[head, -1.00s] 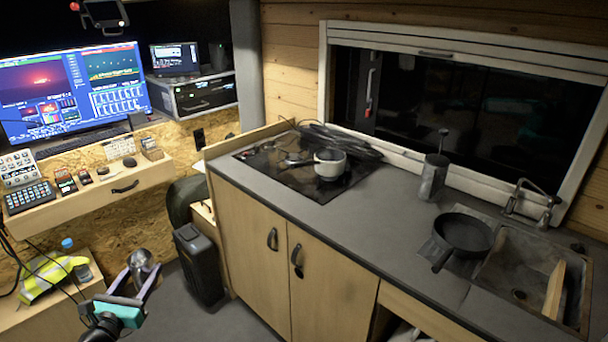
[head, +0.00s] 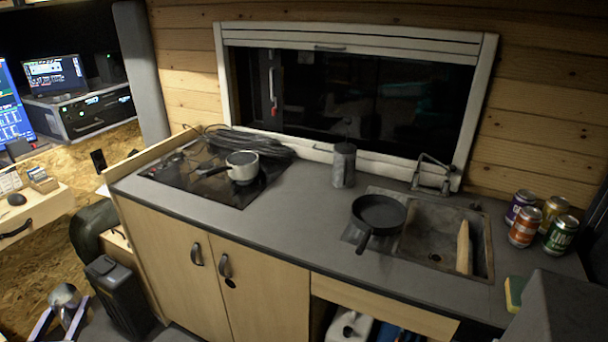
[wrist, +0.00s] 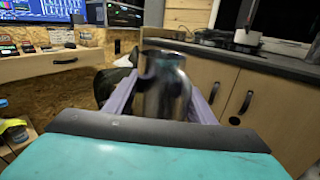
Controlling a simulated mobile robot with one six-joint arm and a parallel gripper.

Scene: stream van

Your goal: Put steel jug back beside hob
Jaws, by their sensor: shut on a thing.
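The shiny steel jug (head: 65,296) is at the lower left of the head view. In the wrist view the jug (wrist: 163,90) stands roughly upright between two pale purple fingers. My gripper (head: 62,308) is shut on it, in front of the counter and lower than its top. The black hob (head: 192,184) is set into the left end of the grey counter. A light saucepan (head: 243,166) with a dark handle sits on the hob.
The counter (head: 305,199) is bare between the hob and a black frying pan (head: 379,213). A grey canister (head: 344,165) stands by the window. Black cables (head: 250,143) lie behind the hob. The sink (head: 445,240) and several cans (head: 524,228) are at the right.

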